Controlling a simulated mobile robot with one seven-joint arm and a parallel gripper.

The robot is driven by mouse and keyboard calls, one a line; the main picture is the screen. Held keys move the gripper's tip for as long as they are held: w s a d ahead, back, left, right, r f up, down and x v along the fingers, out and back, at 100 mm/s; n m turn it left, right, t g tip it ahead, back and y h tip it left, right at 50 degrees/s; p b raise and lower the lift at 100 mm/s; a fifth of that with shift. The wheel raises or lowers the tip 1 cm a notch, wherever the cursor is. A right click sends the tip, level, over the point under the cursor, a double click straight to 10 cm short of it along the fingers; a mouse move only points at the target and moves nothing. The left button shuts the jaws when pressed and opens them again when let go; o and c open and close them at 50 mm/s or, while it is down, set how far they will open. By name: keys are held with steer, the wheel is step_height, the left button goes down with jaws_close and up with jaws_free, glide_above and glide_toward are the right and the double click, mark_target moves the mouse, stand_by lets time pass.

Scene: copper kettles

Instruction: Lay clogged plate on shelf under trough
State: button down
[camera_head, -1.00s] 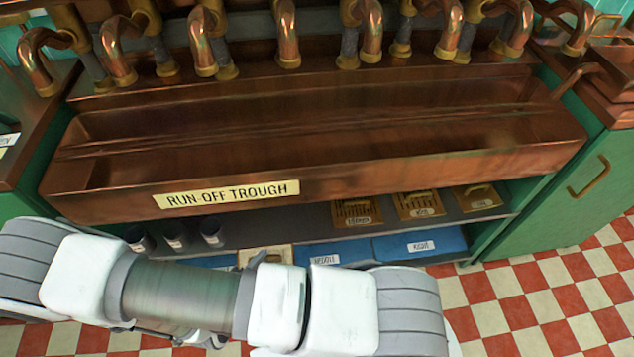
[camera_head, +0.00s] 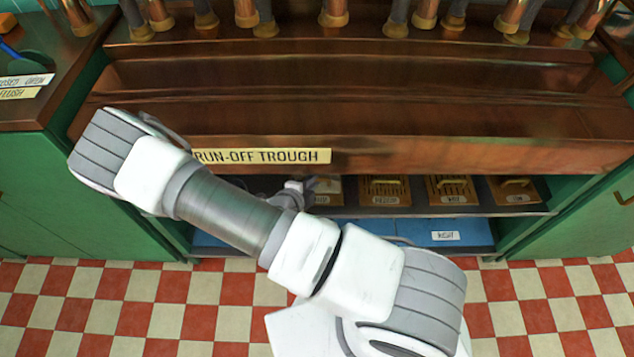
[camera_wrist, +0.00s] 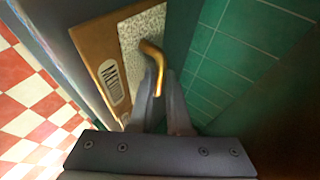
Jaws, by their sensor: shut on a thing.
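The clogged plate (camera_wrist: 132,42) shows in the wrist view as a tan frame with a pale speckled face, a white label and a bent brass handle. My gripper (camera_wrist: 160,88) is shut on that handle. In the head view the plate (camera_head: 328,186) is at the shelf (camera_head: 400,213) under the copper run-off trough (camera_head: 420,143), left of the other plates. My gripper (camera_head: 300,188) is at its left side. I cannot tell whether the plate touches the shelf. My arm hides the shelf's left part.
Several slotted plates with brass handles, among them one (camera_head: 385,190) nearest the held plate, lie in a row to the right. A blue mat with a white label (camera_head: 465,235) is on a lower level. The trough's front wall overhangs the shelf. Green cabinets (camera_head: 45,160) flank it.

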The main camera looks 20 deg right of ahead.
steer(key=shift+w+d, duration=0.6)
steer(key=shift+w, duration=0.05)
steer(key=shift+w+d+f+b, duration=0.15)
steer(key=shift+f+b, duration=0.3)
steer(key=shift+f, duration=0.4)
steer(key=shift+w+d+f+b, duration=0.1)
steer(key=shift+f+b, duration=0.35)
steer(key=shift+f, duration=0.35)
steer(key=shift+f, duration=0.2)
steer(key=c, duration=0.9)
jaws_free()
steer(key=shift+o, duration=0.2)
steer(key=shift+r, duration=0.1)
